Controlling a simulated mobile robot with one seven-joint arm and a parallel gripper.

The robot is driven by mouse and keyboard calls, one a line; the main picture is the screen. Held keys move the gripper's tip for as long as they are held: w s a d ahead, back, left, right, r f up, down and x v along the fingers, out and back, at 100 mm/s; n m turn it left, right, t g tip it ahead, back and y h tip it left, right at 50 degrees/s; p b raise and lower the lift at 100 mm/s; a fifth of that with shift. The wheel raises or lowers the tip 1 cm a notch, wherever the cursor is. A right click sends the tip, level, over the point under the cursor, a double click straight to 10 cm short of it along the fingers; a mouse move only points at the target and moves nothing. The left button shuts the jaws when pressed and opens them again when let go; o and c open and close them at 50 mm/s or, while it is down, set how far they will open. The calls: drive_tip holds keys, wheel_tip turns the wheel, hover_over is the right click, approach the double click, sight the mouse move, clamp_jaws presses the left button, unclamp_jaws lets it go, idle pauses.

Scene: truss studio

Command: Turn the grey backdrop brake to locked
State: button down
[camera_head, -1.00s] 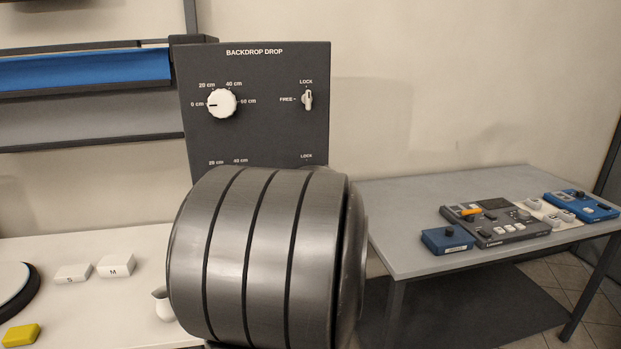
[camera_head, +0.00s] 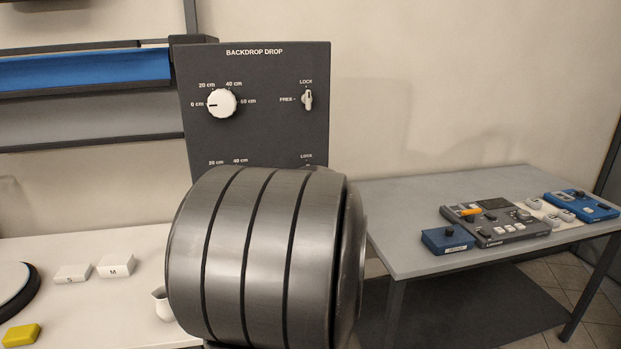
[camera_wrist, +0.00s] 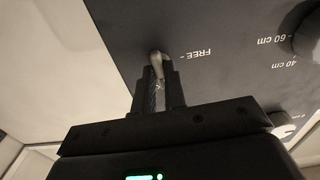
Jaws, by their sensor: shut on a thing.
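The grey backdrop brake is a small pale grey lever (camera_wrist: 158,60) on the dark panel (camera_wrist: 115,30), beside a FREE label in the wrist view. My gripper (camera_wrist: 158,88) is shut on this lever, its two dark fingers on either side. The wrist view is roughly upside down, and the fingers hide part of the lever, so I cannot tell its exact setting. In the head view, my arm covers most of the panel's lower row; its LOCK label shows just above the arm.
A white dial (camera_head: 222,103) at 0 cm sits on the panel's upper row. A blue roll (camera_head: 85,70) hangs left. A grey table (camera_head: 400,255) with control boxes stands right. White blocks (camera_head: 115,265) lie on the left table.

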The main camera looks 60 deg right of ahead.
drive_tip(key=shift+f, duration=0.1)
idle(0.3)
drive_tip(key=c, duration=1.5)
unclamp_jaws()
drive_tip(key=v, duration=1.1)
drive_tip(key=shift+w, duration=0.1)
